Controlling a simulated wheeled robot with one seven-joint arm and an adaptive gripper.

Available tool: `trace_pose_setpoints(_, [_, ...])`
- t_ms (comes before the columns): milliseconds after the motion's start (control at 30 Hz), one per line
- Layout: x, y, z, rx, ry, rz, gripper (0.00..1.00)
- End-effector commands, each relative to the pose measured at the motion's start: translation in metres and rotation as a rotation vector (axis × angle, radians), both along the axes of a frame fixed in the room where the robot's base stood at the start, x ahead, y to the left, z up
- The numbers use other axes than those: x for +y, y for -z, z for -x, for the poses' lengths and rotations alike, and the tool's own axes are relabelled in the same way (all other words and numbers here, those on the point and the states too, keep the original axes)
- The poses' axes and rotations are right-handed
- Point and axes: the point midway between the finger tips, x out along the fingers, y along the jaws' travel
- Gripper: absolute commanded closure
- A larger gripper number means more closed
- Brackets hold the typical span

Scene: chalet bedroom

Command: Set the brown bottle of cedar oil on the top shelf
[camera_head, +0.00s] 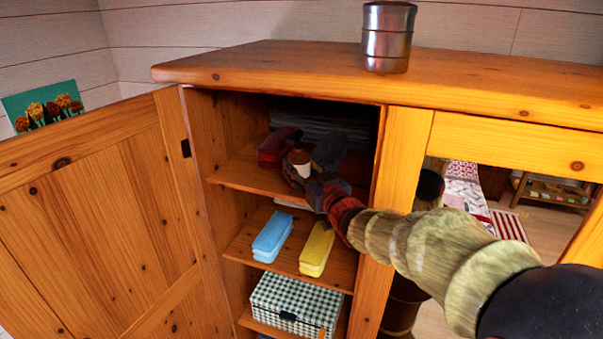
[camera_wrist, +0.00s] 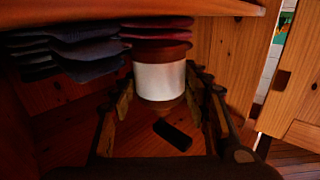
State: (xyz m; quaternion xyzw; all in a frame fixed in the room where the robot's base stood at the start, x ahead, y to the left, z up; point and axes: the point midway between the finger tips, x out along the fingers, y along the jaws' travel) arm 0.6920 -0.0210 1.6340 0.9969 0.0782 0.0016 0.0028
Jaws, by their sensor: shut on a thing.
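The brown bottle (camera_head: 300,157) with a white label is in the upper compartment of the open wooden cabinet, above the top shelf (camera_head: 235,173). My gripper (camera_head: 312,178) reaches in from the right and is shut on it. In the wrist view the bottle (camera_wrist: 160,80) sits between the two fingers of my gripper (camera_wrist: 163,100), its white label facing the camera. I cannot tell whether its base touches the shelf.
Dark red folded cloth (camera_head: 278,148) and grey folded cloth (camera_head: 335,150) lie close around the bottle. A blue case (camera_head: 272,237) and a yellow case (camera_head: 317,250) lie one shelf below, above a checked box (camera_head: 290,305). The cabinet door (camera_head: 100,220) stands open. A metal cup (camera_head: 388,38) stands on top.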

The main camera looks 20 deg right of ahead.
Motion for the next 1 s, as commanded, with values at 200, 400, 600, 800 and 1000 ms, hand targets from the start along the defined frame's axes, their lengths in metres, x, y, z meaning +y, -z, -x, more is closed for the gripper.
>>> trace_pose_setpoints(200, [0.001,0.023,0.001,0.0,0.0,-0.001,0.87])
trace_pose_setpoints(400, [0.001,0.023,0.001,-0.001,0.0,-0.001,0.87])
trace_pose_setpoints(600, [0.001,0.028,0.001,0.002,0.0,-0.001,0.53])
trace_pose_setpoints(800, [0.001,0.027,0.001,0.002,0.0,-0.001,0.42])
trace_pose_setpoints(1000, [0.001,0.027,0.001,0.002,0.0,-0.001,0.35])
